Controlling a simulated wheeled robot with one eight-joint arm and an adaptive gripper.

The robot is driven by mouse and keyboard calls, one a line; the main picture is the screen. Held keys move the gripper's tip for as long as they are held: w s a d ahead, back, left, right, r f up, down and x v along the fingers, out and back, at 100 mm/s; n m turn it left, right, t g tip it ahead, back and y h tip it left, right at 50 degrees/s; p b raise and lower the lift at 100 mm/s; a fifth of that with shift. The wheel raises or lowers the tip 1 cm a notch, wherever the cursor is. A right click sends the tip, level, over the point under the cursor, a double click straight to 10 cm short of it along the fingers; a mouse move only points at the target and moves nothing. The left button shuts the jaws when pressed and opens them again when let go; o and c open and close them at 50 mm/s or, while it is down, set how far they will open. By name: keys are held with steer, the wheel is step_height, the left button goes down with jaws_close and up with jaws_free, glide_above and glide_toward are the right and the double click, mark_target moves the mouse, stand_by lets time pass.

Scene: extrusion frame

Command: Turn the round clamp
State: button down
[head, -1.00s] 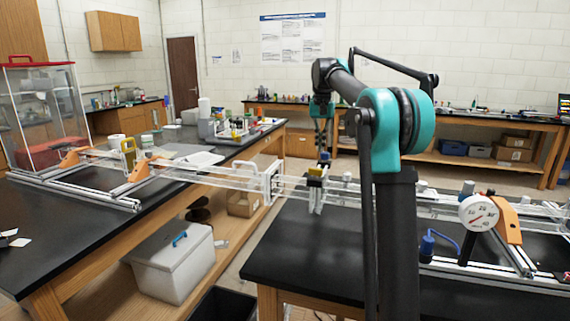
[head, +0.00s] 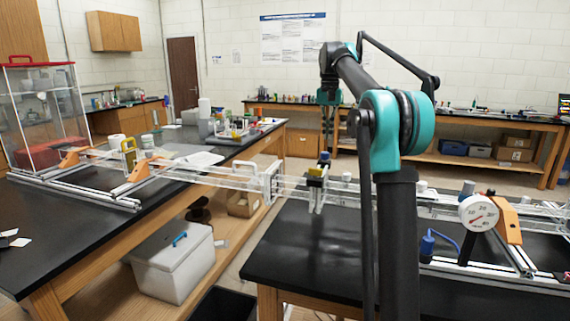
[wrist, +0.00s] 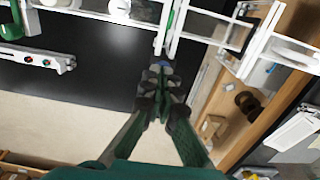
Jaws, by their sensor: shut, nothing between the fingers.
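A clamp-like fitting with a blue top and a yellow body (head: 316,172) stands on the clear rails at the near table's left end in the head view. I cannot tell for sure whether it is the round clamp. My gripper (head: 327,143) hangs just above and beside its blue top in that view. In the wrist view my gripper (wrist: 160,92) is shut and empty, its fingertips close to a small blue part (wrist: 161,63) at the rail frame. Whether they touch is not clear.
The clear rail frame (head: 235,179) bridges the gap between two black tables. A round white gauge (head: 478,212) and an orange bracket (head: 508,222) stand to the right. A white bin (head: 172,262) sits on the left table's lower shelf. The near table's front left (head: 310,250) is clear.

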mark_target(325, 156)
steer(key=shift+f, duration=3.4)
steer(key=shift+w, duration=0.15)
steer(key=shift+w+a, duration=0.25)
steer(key=shift+a, duration=0.6)
steer(key=shift+a, duration=0.1)
steer(key=shift+s+a, duration=0.15)
steer(key=shift+s, duration=0.15)
steer(key=shift+r, duration=3)
steer(key=shift+s+d+f, duration=0.1)
steer(key=shift+d+f, duration=0.25)
steer(key=shift+f, duration=0.65)
steer(key=shift+w+d+f, duration=0.1)
steer(key=shift+d+f, duration=0.25)
steer(key=shift+f, duration=0.65)
steer(key=shift+s+d+f, duration=0.1)
steer(key=shift+d+f, duration=0.25)
steer(key=shift+f, duration=0.65)
